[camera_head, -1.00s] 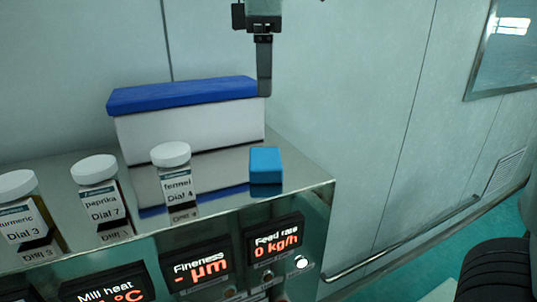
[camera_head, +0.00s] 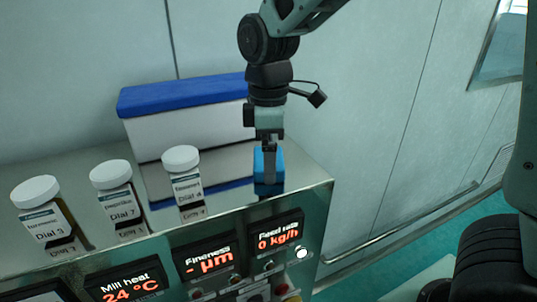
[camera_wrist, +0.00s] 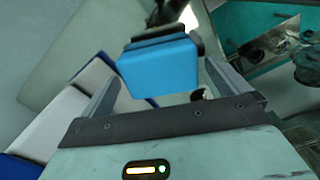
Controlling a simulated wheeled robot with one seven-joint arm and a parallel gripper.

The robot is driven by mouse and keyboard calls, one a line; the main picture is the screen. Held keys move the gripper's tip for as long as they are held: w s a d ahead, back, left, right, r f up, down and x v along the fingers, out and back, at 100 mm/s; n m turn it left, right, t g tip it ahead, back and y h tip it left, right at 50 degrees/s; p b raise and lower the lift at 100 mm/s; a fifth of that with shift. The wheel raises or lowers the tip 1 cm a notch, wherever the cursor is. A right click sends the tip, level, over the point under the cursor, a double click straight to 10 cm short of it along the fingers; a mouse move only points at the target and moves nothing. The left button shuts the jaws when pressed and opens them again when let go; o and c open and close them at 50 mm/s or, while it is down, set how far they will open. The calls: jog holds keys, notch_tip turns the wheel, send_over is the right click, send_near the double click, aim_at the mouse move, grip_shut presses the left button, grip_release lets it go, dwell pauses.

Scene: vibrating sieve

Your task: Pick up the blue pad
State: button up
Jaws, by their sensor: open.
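The blue pad (camera_head: 258,166) is a small block on the shiny metal top of the machine, near its right front corner. My gripper (camera_head: 269,176) points down at the pad, and a finger covers part of it in the head view. In the wrist view, the blue pad (camera_wrist: 158,68) lies between my two open fingers, one to its left and one to its right. A gap shows on the left; whether either finger touches the pad cannot be told.
A white box with a blue lid (camera_head: 186,95) stands behind, close to my gripper's left. A fennel jar (camera_head: 183,172), a paprika jar (camera_head: 113,190) and a turmeric jar (camera_head: 40,205) stand left. Lit displays (camera_head: 206,260) are on the machine's front. A wall is behind.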

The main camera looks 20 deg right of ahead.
jog(key=shift+f, duration=0.45)
jog(key=c, duration=1)
